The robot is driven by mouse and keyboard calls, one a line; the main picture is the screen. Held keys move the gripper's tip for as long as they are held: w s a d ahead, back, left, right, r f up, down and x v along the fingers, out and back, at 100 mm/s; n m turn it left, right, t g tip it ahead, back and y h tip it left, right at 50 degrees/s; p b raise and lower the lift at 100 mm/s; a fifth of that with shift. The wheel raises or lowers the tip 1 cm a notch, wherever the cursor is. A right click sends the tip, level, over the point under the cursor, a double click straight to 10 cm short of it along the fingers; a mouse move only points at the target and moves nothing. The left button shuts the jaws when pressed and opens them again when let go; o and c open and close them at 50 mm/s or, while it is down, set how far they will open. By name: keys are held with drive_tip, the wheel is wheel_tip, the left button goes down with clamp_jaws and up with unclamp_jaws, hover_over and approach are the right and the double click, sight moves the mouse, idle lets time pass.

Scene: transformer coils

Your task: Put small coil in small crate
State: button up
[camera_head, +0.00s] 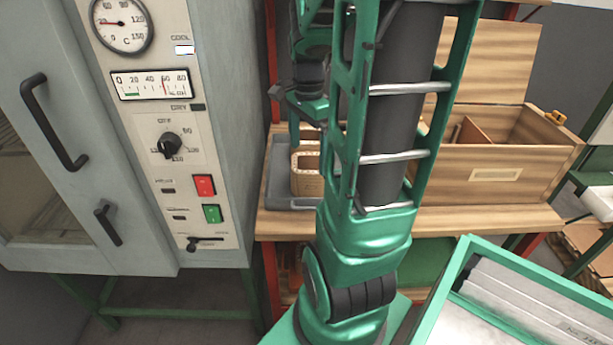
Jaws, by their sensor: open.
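A tan, box-shaped coil (305,180) with a light rim stands upright in a shallow grey tray (278,180) on a wooden bench; my arm hides its right side. My gripper (307,120) is partly hidden behind my green arm. It is open and appears just above the coil; I cannot tell how far apart they are. A wooden crate (493,192) with a raised lid, an inner divider and a blank label plate stands on the bench at right. I cannot tell whether it is the small crate.
A grey oven cabinet (225,240) with dials, switches and handles fills the left. A green-framed bin (440,290) holding grey plates is at the lower right. A strip of the wooden bench (480,220) is bare in front of the crate. Shelving shows at far right.

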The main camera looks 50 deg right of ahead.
sight(311, 162)
drive_tip(key=w+d+f+m, duration=0.1)
drive_tip(key=f+m, duration=0.1)
drive_tip(key=w+d+f+m, duration=0.1)
drive_tip(key=d+f+m, duration=0.1)
drive_tip(key=f, duration=0.1)
drive_tip(key=w+d+f+m, duration=0.1)
drive_tip(key=d+f+m, duration=0.1)
drive_tip(key=f, duration=0.1)
drive_tip(key=shift+d, duration=0.25)
drive_tip(key=shift+w+d+f, duration=0.1)
drive_tip(key=shift+w+f, duration=0.05)
drive_tip(key=shift+f, duration=1.15)
drive_tip(key=shift+w+f, duration=0.1)
drive_tip(key=shift+f, duration=1.15)
drive_tip(key=c, duration=1.6)
drive_tip(key=shift+o, duration=0.2)
drive_tip(key=shift+r, duration=0.55)
wheel_tip(311, 162, up, 3)
drive_tip(key=shift+w+f, duration=0.1)
drive_tip(key=s+a+r, duration=0.3)
drive_tip(key=a+r, duration=0.4)
drive_tip(key=a, duration=0.4)
drive_tip(key=shift+s, duration=0.35)
